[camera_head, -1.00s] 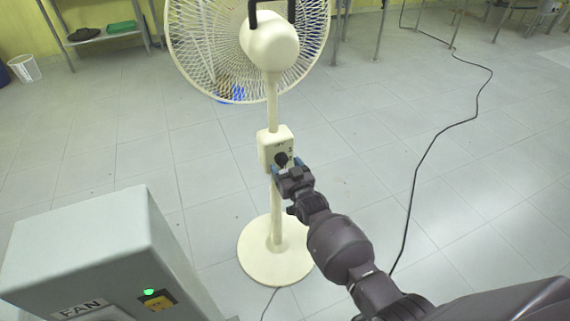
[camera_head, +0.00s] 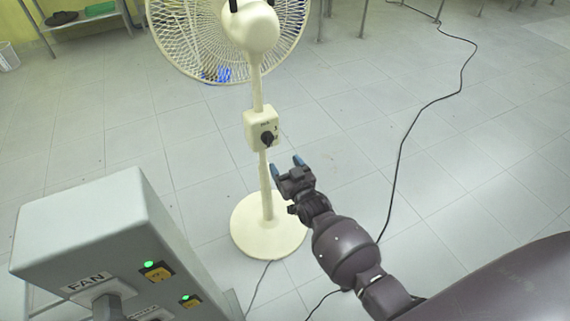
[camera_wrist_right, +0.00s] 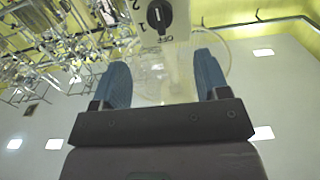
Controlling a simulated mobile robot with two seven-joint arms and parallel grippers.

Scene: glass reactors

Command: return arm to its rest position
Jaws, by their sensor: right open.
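My right gripper (camera_head: 286,167) is open and empty, its blue-tipped fingers apart. In the head view it is just below and right of the control box (camera_head: 261,129) on the white pedestal fan (camera_head: 250,30). The black knob (camera_head: 267,138) on the box is clear of the fingers. In the right wrist view the open fingers (camera_wrist_right: 166,82) show with nothing between them, and the knob (camera_wrist_right: 159,14) with its numbers lies beyond them at the top. My left gripper is not in view.
A grey box (camera_head: 95,225) labelled FAN, with green lights and yellow switches, stands at the lower left. The fan's round base (camera_head: 268,225) is on the tiled floor. A black cable (camera_head: 405,140) runs across the floor at the right. In the wrist view, glassware (camera_wrist_right: 50,45) is at the upper left.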

